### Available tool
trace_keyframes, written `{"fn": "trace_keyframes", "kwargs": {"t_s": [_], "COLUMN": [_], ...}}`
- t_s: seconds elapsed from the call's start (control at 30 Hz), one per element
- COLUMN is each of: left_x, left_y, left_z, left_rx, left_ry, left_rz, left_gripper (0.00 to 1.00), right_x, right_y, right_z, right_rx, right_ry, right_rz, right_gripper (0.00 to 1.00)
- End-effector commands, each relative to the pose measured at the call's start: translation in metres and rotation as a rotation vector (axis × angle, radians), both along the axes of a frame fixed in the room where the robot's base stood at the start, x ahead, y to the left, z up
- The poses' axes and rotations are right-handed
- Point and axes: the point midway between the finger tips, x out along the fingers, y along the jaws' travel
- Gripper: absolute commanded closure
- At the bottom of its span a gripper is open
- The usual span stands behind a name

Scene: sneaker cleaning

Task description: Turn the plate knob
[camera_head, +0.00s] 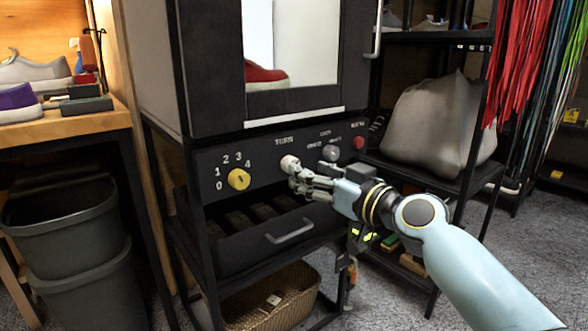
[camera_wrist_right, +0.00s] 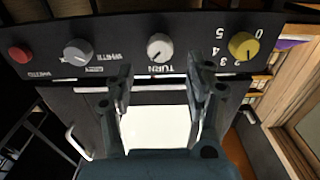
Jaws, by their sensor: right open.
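The white knob under the word TURN (camera_head: 289,163) is on the black control panel of the cabinet. It also shows in the right wrist view (camera_wrist_right: 160,47), where the picture is upside down. My right gripper (camera_head: 298,180) is just in front of and slightly below this knob in the head view. In the wrist view my right gripper (camera_wrist_right: 159,66) is open, and the knob appears between and beyond its two fingertips. I cannot tell whether a finger touches it. My left gripper is not in view.
A yellow numbered knob (camera_head: 239,179), a grey knob (camera_head: 330,153) and a red button (camera_head: 359,142) share the panel. A drawer handle (camera_head: 289,231) is below. A red shoe (camera_head: 264,73) shows behind the window. Grey bins (camera_head: 72,235) stand at left.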

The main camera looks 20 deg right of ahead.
Motion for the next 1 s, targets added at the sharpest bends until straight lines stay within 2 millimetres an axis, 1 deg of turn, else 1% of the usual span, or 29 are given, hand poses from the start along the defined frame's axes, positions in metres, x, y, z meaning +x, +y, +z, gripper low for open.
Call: {"fn": "trace_keyframes", "kwargs": {"t_s": [0.03,0.1,0.2,0.3,0.47,0.67,0.7,1.0], "left_x": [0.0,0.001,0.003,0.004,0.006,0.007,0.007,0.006], "left_y": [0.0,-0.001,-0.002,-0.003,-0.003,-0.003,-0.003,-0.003], "left_z": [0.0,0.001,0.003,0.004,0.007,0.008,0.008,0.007], "left_rx": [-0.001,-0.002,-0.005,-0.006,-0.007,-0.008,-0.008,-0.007], "left_ry": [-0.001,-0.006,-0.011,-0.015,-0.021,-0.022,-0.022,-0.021], "left_rz": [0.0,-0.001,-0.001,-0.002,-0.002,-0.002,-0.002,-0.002], "left_gripper": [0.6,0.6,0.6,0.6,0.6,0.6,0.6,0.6], "right_x": [0.011,0.023,0.038,0.048,0.055,0.056,0.055,0.055], "right_y": [0.004,0.008,0.014,0.018,0.02,0.02,0.02,0.02], "right_z": [0.001,-0.001,-0.002,-0.002,-0.002,-0.001,-0.001,-0.001], "right_rx": [0.004,0.001,0.002,0.0,-0.001,-0.001,-0.001,-0.001], "right_ry": [-0.002,-0.001,0.001,0.002,0.003,0.002,0.002,0.002], "right_rz": [0.0,-0.001,0.0,0.0,0.0,0.0,0.0,-0.001], "right_gripper": [0.45,0.45,0.45,0.45,0.45,0.45,0.47,0.86]}}
